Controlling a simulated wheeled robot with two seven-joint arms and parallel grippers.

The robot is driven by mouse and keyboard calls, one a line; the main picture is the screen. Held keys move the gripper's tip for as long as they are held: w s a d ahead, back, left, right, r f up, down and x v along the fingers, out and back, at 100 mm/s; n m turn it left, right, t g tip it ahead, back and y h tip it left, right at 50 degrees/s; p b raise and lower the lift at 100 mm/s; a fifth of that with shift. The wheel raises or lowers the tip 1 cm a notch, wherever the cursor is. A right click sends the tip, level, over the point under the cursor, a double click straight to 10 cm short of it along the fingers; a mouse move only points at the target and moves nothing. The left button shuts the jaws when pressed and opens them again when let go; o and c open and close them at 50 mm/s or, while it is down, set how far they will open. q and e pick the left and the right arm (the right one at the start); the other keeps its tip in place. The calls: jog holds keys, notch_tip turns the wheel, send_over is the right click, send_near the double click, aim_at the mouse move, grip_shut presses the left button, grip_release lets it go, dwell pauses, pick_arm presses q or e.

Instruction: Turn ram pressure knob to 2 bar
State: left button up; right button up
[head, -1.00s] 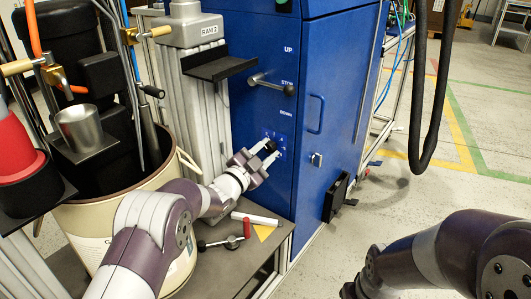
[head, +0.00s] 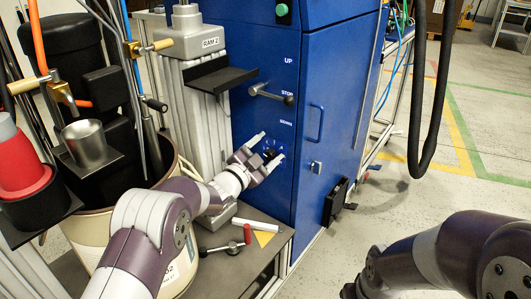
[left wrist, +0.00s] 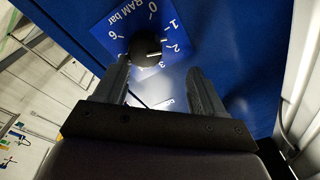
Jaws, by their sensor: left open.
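The ram pressure knob (left wrist: 145,47) is a round black knob on a blue dial plate marked "RAM bar" with numbers from 0 to 6. A light mark on the knob points right, toward the 2 to 3 side; I cannot read it exactly. In the head view the knob (head: 270,155) is small and dark on the blue cabinet's lower front. My left gripper (head: 272,147) is open at the dial, its fingers spread to either side of the knob. In the left wrist view its fingers (left wrist: 158,82) are apart with nothing held; contact with the knob cannot be told. My right gripper is out of view.
A black shelf (head: 221,79) juts from the RAM 2 column. A red-handled tool (head: 247,234) lies on the grey bench below. A drum (head: 95,225) stands at left.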

pick_arm(q)
jog(key=s+d+r+p, duration=0.1)
jog(key=s+d+r, duration=0.1)
jog(key=d, duration=0.1)
jog(key=s+d+r+p, duration=0.1)
jog(key=s+d+r, duration=0.1)
jog(key=d+r, duration=0.1)
jog(key=s+d+r+p, duration=0.1)
jog(key=s+d+r, duration=0.1)
jog(key=d, duration=0.1)
jog(key=shift+d+r+p, duration=0.35)
jog(key=shift+d, duration=0.05)
